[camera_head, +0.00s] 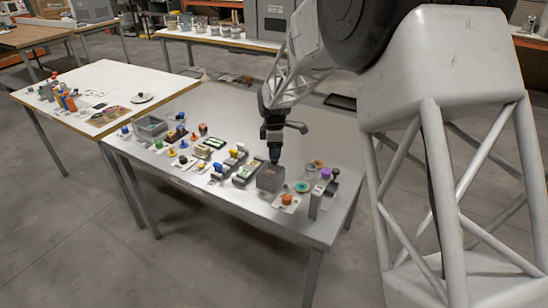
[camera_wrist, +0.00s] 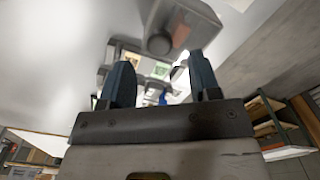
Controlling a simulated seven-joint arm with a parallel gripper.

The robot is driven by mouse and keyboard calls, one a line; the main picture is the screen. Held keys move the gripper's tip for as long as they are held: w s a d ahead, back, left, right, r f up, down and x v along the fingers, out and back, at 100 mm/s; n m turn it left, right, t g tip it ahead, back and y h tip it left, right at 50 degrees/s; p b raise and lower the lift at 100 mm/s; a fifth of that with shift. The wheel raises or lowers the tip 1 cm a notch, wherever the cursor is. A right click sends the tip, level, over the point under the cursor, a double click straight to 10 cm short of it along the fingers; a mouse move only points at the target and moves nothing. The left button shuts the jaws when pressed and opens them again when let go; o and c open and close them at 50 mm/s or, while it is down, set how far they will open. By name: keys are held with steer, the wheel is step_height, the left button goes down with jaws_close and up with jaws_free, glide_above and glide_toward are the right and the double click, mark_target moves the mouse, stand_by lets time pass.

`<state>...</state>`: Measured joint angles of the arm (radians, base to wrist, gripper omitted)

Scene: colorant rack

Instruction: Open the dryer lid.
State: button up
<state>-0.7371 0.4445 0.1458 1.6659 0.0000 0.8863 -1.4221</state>
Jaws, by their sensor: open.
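A small grey box (camera_head: 270,178), which looks like the dryer, stands near the front right of the table. My gripper (camera_head: 274,157) points down just above and behind it. In the wrist view, my gripper (camera_wrist: 161,63) has its two blue fingers spread apart with nothing held between them.
The table's back middle (camera_head: 225,105) is clear. A second table (camera_head: 110,78) stands left.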

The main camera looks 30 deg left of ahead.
mark_target(271, 166)
steer(key=shift+f, duration=1.85)
steer(key=shift+c, duration=0.5)
jaws_close()
